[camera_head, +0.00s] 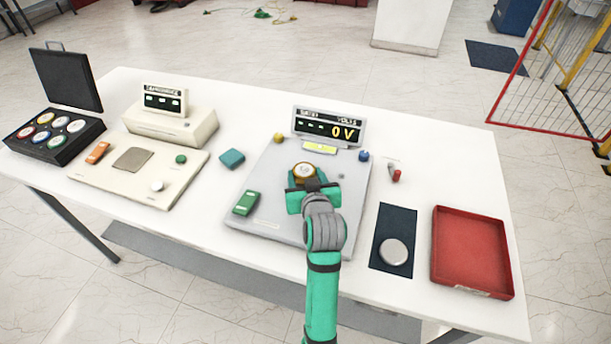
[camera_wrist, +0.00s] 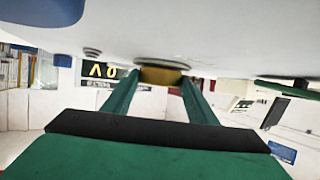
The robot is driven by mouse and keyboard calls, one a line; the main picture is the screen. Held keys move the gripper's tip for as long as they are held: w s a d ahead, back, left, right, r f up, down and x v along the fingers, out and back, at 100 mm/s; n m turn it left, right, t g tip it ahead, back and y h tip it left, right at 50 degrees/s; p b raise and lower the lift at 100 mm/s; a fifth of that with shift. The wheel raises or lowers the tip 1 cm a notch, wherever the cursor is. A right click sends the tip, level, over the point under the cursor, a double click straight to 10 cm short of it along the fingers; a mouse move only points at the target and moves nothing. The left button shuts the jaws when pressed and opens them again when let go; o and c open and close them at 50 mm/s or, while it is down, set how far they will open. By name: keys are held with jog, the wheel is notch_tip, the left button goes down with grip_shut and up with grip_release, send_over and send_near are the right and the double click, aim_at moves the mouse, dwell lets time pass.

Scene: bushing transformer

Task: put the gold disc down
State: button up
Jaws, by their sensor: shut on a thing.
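The gold disc (camera_head: 304,171) has a pale top face and a gold rim. In the head view it is at the end of my gripper (camera_head: 306,182), over the middle of the grey instrument panel (camera_head: 268,220). In the wrist view, which is upside down, the gold disc (camera_wrist: 162,75) sits between the two green fingers of my gripper (camera_wrist: 160,84), which are shut on it. The disc is at or very close to the panel surface; I cannot tell whether it touches. A display reading 0 V (camera_head: 328,127) stands behind it.
A green block (camera_head: 246,203) lies on the panel's front left. To the right are a dark mat (camera_head: 392,220) with a silver disc (camera_head: 394,252) and a red tray (camera_head: 470,250). A cream device (camera_head: 140,170) and a black case of coloured discs (camera_head: 54,135) stand left.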

jog(key=o, duration=1.3)
jog(key=shift+f, duration=0.1)
jog(key=v, duration=1.1)
jog(key=shift+s+d, duration=0.15)
jog(key=shift+s+r, duration=0.3)
